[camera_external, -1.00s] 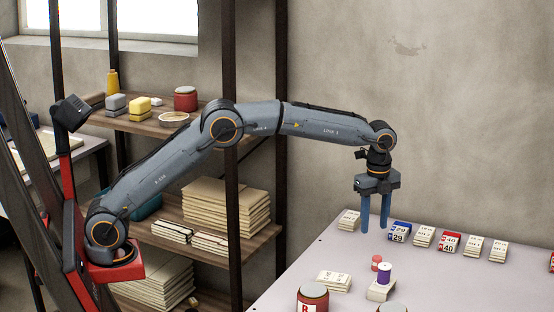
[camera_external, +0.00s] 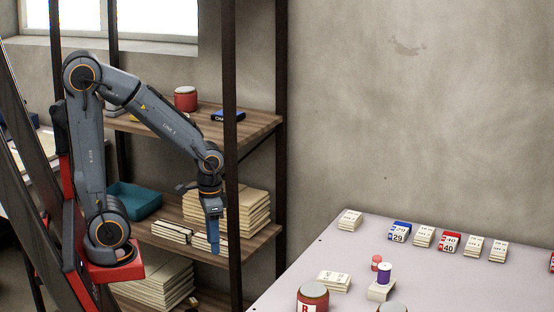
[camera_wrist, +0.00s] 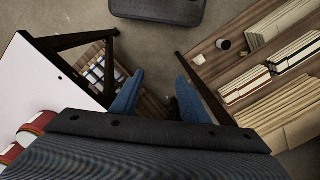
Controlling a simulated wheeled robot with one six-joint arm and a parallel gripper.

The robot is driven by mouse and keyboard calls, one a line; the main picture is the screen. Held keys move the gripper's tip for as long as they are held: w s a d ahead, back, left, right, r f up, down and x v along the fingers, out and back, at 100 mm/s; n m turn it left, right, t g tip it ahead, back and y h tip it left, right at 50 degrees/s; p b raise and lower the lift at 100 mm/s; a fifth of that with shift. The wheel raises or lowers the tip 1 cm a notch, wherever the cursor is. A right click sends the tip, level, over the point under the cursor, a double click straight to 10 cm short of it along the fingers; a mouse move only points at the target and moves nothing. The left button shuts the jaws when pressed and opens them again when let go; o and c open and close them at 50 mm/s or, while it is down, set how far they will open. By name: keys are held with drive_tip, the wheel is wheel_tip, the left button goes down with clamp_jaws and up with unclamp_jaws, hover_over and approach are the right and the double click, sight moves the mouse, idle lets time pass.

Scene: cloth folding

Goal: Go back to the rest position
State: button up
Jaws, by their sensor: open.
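My gripper (camera_external: 213,228) hangs pointing down in front of the shelf unit, left of the table and clear of it. My arm is folded back, with its elbow high at the upper left. In the wrist view my gripper (camera_wrist: 158,98) shows two blue fingers spread apart with nothing between them. A dark shelf post stands close to the fingers in both views.
The wooden shelf (camera_external: 268,234) holds folded cloth stacks (camera_external: 254,208) and a teal bin (camera_external: 135,200). The upper shelf (camera_external: 262,122) carries a red jar (camera_external: 185,98). The table (camera_external: 300,262) at right holds card stacks, jars and a purple spool (camera_external: 384,273).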

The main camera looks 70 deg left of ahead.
drive_tip(key=shift+s+f, duration=0.35)
drive_tip(key=shift+s, duration=0.35)
drive_tip(key=shift+r, duration=0.1)
wheel_tip(320, 180, up, 6)
drive_tip(key=s+d+p, duration=0.1)
drive_tip(key=p, duration=1)
drive_tip(key=shift+d, duration=0.35)
